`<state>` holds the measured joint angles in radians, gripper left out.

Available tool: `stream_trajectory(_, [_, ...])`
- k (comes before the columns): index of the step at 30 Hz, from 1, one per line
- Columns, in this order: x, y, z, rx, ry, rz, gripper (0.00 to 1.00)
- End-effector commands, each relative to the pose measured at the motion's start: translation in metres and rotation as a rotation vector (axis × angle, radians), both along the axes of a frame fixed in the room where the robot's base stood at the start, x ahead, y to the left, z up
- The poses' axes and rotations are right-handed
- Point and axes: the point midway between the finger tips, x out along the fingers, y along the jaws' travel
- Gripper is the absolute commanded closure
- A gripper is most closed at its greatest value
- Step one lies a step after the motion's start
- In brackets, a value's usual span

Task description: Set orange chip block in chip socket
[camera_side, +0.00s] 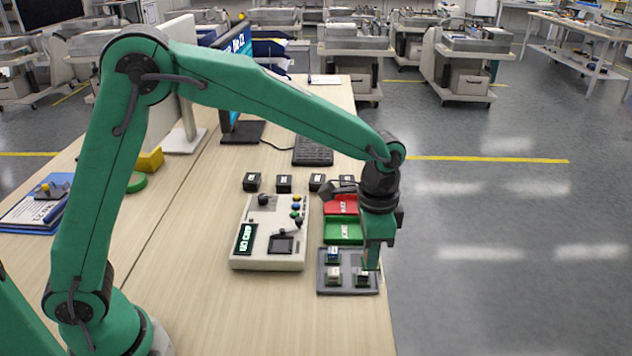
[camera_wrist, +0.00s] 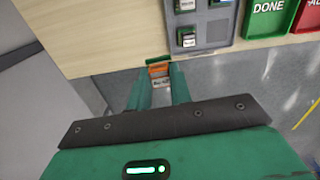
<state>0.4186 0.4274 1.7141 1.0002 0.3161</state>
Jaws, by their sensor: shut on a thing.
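The orange chip block (camera_wrist: 159,71) shows between my fingertips in the wrist view, with a pale strip on its near side. My gripper (camera_side: 371,263) is shut on it, above the right side of the grey tray. In the side view the fingers hide most or all of the block. The wrist view shows my gripper (camera_wrist: 159,80) with the tray's edge beyond it. The chip socket appears to be the dark square (camera_side: 281,244) on the white tester box, left of my gripper; no block is visible in it.
The grey tray (camera_side: 322,282) holds several other chip blocks, including one at front left (camera_side: 333,275). A green DONE bin (camera_side: 343,231) and a red bin (camera_side: 340,204) stand behind it. Black blocks (camera_side: 284,183) line up behind the tester. The table's right edge is close.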

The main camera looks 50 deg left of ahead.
Motion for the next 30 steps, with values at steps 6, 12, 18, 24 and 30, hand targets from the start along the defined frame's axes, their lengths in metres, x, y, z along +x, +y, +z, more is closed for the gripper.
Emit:
stream_trajectory(6, [0.001,0.013,0.000,0.000,0.000,0.002,1.00])
stream_trajectory(12, [0.002,0.049,0.001,0.000,0.000,-0.003,1.00])
stream_trajectory(18, [-0.004,0.105,0.000,0.001,0.001,-0.013,1.00])
stream_trajectory(24, [-0.018,0.161,-0.001,0.000,0.000,-0.026,1.00])
stream_trajectory(30, [-0.035,0.201,-0.003,0.000,0.000,-0.040,1.00])
